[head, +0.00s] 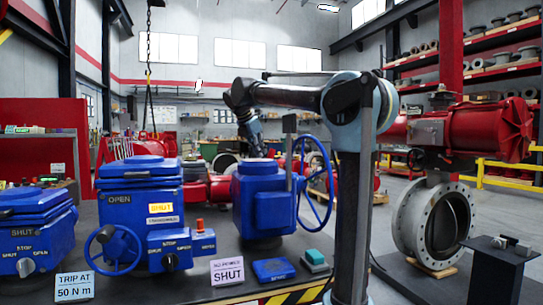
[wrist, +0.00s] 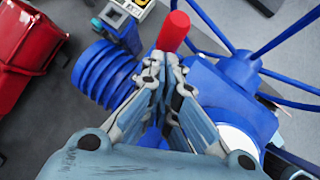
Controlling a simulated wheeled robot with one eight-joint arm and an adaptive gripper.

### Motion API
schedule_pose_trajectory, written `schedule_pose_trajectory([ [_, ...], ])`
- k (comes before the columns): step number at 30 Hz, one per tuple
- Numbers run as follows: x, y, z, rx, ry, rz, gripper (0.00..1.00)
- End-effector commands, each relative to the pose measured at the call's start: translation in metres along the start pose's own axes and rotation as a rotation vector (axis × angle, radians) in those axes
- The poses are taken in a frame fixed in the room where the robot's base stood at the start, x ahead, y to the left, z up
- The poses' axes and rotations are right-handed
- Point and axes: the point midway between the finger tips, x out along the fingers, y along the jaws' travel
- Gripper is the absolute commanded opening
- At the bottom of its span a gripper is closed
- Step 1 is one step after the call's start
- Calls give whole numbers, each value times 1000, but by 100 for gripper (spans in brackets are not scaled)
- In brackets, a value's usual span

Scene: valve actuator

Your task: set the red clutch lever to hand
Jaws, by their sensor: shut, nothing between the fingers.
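The red clutch lever (wrist: 173,30) shows in the wrist view as a red rod just beyond my fingertips. My gripper (wrist: 163,62) is shut with nothing held. Its fingertips are close to the lever's lower end; I cannot tell whether they touch. A blue actuator (wrist: 215,85) with ribbed housing lies beneath and beside the fingers. In the head view my arm reaches down behind the blue actuator (head: 262,205) with the large handwheel (head: 322,180). The lever and my fingertips are hidden there, so the lever's setting is not readable.
Another blue actuator (head: 140,200) with a small handwheel (head: 112,248) stands at left on the bench. A card reading SHUT (head: 227,271) and a TRIP AT 50 N m card (head: 75,286) stand at the front. The handwheel's spokes (wrist: 285,35) cross the wrist view's upper right.

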Motion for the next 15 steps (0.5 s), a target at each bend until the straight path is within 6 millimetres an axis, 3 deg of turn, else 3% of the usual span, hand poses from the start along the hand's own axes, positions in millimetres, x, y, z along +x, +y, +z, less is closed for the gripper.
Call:
schedule_pose_trajectory([
  [15, -8, 2, 4, -3, -2, -1, 0],
])
